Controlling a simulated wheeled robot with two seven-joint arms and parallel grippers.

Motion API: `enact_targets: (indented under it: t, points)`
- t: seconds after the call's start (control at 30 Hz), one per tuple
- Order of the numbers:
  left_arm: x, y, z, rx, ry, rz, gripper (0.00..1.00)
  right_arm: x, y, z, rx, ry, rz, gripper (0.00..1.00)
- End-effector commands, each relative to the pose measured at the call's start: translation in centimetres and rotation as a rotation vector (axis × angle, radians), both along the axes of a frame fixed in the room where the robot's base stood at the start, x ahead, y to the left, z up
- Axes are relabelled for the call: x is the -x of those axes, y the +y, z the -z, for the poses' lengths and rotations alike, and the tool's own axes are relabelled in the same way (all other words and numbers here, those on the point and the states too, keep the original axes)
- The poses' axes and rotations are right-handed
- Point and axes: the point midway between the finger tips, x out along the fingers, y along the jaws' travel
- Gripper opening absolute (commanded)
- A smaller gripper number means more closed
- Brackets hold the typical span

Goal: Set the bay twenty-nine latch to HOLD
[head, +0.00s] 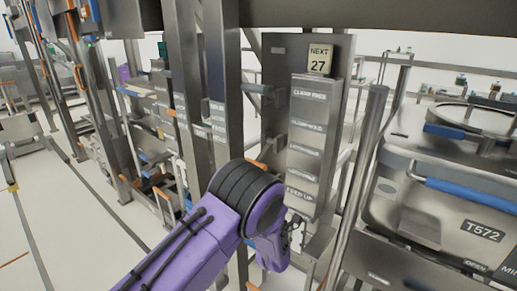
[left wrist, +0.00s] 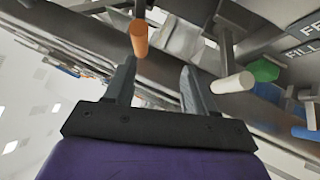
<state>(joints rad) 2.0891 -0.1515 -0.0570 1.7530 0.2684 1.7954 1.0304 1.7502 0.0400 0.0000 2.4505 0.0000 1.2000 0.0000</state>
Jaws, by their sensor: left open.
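My left gripper (head: 296,232) is at the end of the purple arm in the head view, low beside a grey labelled panel (head: 309,143). In the left wrist view the gripper (left wrist: 160,85) is open, with nothing between its fingers. Beyond the fingertips are an orange-tipped lever (left wrist: 138,38) at the upper left and a cream-tipped lever (left wrist: 232,82) to the right. Both stand apart as seen, but their depth from the fingers is hard to tell. I cannot read a bay twenty-nine mark or HOLD, so I cannot tell which part is that latch. My right gripper is not in view.
A sign (head: 319,59) reading NEXT 27 sits above the panel. A steel post (head: 222,90) stands left of the panel and a slanted tube (head: 358,180) right of it. A steel machine marked T572 (head: 482,231) fills the right. The floor (head: 60,220) at left is open.

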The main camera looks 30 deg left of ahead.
Motion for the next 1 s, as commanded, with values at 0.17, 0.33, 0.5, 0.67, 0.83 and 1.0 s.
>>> enact_targets:
  t: [0.17,0.33,0.5,0.67,0.83,1.0]
  points:
    - [-1.5,0.6,-3.9,0.055,-0.15,-0.003,0.55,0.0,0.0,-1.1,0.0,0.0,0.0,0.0]
    - [-3.8,3.0,-5.0,0.055,-0.148,-0.006,0.55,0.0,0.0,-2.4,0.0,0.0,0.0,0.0]
    - [-6.3,5.5,-6.0,0.053,-0.144,-0.006,0.55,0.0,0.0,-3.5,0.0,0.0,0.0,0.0]
    - [-7.8,6.7,-6.4,0.053,-0.141,-0.004,0.55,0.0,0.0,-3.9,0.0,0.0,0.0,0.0]
    - [-8.1,7.0,-6.3,0.052,-0.14,-0.003,0.55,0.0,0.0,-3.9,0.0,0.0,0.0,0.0]
    - [-8.1,7.0,-6.3,0.052,-0.14,-0.003,0.45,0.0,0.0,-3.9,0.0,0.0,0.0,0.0]
